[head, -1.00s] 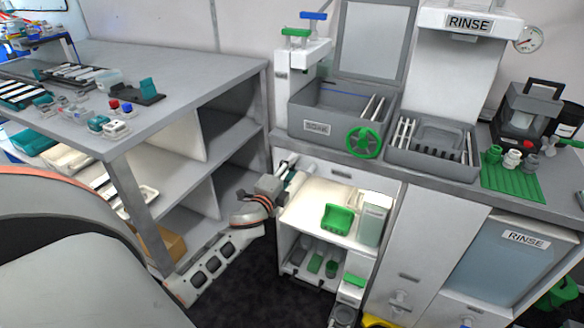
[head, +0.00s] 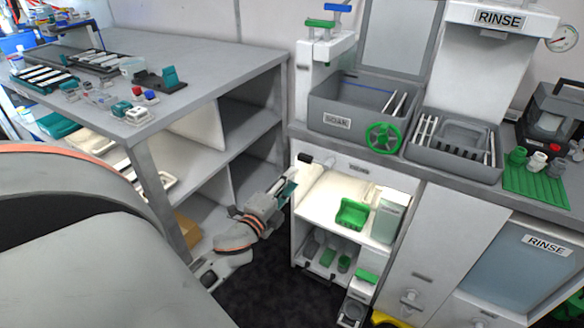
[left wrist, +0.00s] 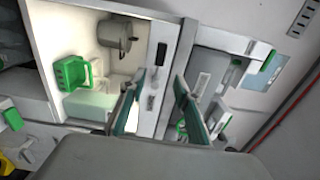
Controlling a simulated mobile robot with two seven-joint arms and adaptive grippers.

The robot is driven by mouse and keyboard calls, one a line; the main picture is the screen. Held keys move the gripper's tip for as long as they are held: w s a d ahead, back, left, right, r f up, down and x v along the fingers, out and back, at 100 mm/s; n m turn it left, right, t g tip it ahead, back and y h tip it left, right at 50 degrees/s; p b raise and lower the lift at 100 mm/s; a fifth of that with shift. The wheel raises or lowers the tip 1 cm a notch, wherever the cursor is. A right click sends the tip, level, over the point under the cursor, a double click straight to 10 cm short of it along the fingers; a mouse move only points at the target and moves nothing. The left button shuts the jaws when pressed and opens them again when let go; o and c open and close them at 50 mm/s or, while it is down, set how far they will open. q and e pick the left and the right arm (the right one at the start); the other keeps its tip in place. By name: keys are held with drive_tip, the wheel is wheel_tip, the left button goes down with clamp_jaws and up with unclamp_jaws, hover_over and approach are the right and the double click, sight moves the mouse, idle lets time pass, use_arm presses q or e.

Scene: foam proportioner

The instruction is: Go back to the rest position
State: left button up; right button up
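My left gripper (head: 288,184) is at the left edge of the open lit cabinet (head: 325,207) under the counter, in the head view. In the left wrist view its two teal-lined fingers (left wrist: 158,100) stand apart with nothing between them, so it is open and empty. Beyond them, the cabinet interior shows a green holder (left wrist: 72,74) and a grey cylindrical part (left wrist: 117,36). The green holder also shows in the head view (head: 352,213). My right gripper is not in view.
A grey shelved table (head: 215,75) stands left, close to my left arm. The counter holds a SOAK basin (head: 337,123) with a green wheel (head: 383,138), a grey rack tray (head: 455,165) and a green mat (head: 538,184). Dark floor (head: 270,262) lies between table and cabinet.

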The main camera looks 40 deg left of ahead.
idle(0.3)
use_arm(q)
drive_tip(key=s+d+f+n+g+h+p, duration=0.3)
drive_tip(key=s+d+f+n, duration=0.2)
drive_tip(key=s+d, duration=0.6)
drive_tip(key=s+d+f+n+g+h+p, duration=0.4)
drive_tip(key=s+d+f, duration=0.6)
drive_tip(key=d, duration=0.5)
drive_tip(key=shift+s+f+n, duration=0.3)
drive_tip(key=shift+s+n, duration=0.1)
drive_tip(key=shift+n, duration=0.7)
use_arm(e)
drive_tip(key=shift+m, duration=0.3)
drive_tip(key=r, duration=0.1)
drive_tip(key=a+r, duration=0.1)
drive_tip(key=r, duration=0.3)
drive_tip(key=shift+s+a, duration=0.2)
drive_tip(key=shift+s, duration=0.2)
use_arm(q)
drive_tip(key=shift+a, duration=0.1)
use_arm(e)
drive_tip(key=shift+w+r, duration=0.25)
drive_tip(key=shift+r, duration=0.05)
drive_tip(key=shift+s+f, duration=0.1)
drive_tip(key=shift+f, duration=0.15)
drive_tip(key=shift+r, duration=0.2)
